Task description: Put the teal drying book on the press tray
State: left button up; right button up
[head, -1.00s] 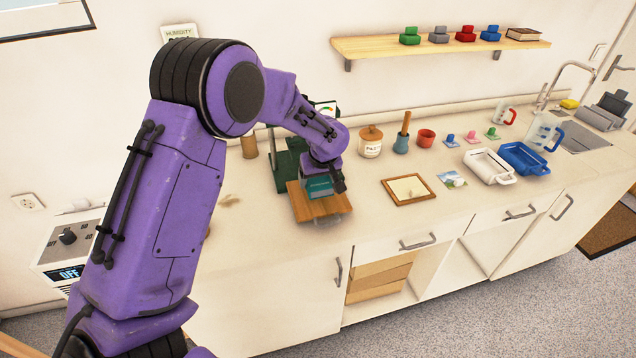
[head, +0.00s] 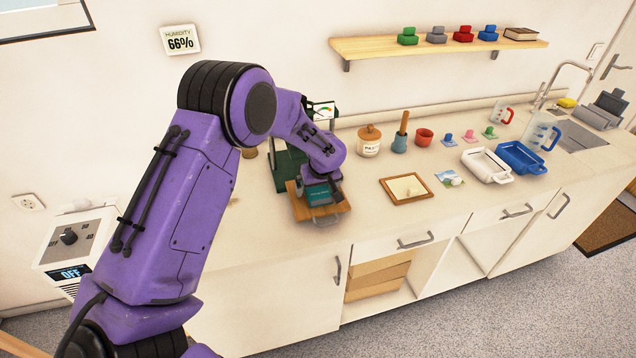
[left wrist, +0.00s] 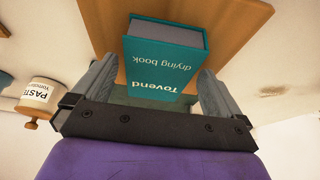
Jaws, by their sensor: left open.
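The teal drying book (head: 319,194) rests on the wooden press tray (head: 301,210), which sticks out at the front of the dark green press (head: 287,168). In the left wrist view the book (left wrist: 164,62) shows its lettered spine, and the wooden board (left wrist: 232,25) lies behind it. My left gripper (left wrist: 158,92) is open, with its two grey fingers apart at either side of the near end of the book. In the head view my left gripper (head: 322,184) is just above the book and partly hides it. My right gripper is not in view.
A paste jar (head: 369,142), a framed print (head: 406,189) and a small picture (head: 449,178) are to the right on the counter. White (head: 486,165) and blue (head: 522,158) trays stand farther right. A shelf (head: 440,47) is above. The counter front right of the press is clear.

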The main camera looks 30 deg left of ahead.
pick_arm(q)
jog(key=b+v, duration=0.1)
jog(key=v, duration=1)
jog(key=shift+r, duration=0.35)
dwell(0.4)
